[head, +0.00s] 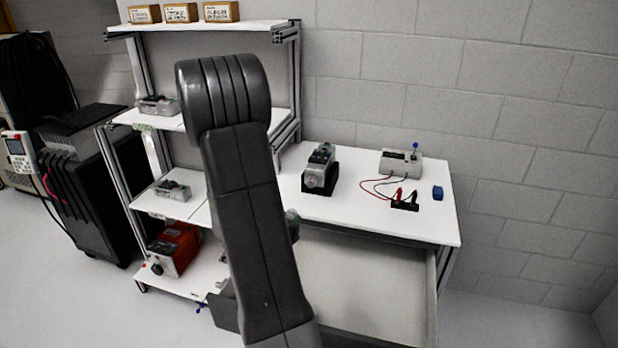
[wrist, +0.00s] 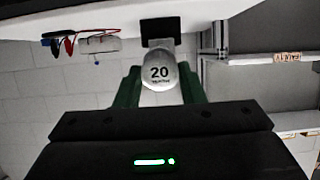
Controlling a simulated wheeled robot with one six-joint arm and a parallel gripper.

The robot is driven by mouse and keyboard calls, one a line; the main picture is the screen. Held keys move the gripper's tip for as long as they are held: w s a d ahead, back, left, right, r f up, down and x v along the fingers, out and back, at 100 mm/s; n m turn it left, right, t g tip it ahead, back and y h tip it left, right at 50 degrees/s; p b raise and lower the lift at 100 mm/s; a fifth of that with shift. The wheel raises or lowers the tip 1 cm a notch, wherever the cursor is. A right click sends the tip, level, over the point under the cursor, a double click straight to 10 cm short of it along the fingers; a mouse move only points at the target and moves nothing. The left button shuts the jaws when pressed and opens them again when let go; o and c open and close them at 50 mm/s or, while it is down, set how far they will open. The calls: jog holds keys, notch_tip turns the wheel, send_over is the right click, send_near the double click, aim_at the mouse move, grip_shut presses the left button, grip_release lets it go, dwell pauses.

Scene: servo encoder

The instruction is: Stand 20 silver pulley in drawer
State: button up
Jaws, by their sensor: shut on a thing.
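A silver pulley (wrist: 159,72) marked 20 is between the green fingers of my gripper (wrist: 158,88) in the wrist view, its numbered face towards the camera. My gripper is shut on it. In the head view my arm hides the gripper and the pulley. The drawer (head: 431,300) below the white table is pulled open, and the part of its floor that shows looks bare. Its left part is hidden behind my arm.
On the white table (head: 440,222) stand a grey device on a black base (head: 320,170), a meter box (head: 401,163), a black terminal block with red and black leads (head: 405,203) and a small blue block (head: 437,193). A shelf rack (head: 150,205) stands left.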

jog(key=g+y+p, duration=0.1)
jog(key=g, duration=0.3)
jog(key=shift+d+p, duration=0.1)
jog(key=shift+p, duration=0.3)
jog(key=shift+g, duration=0.3)
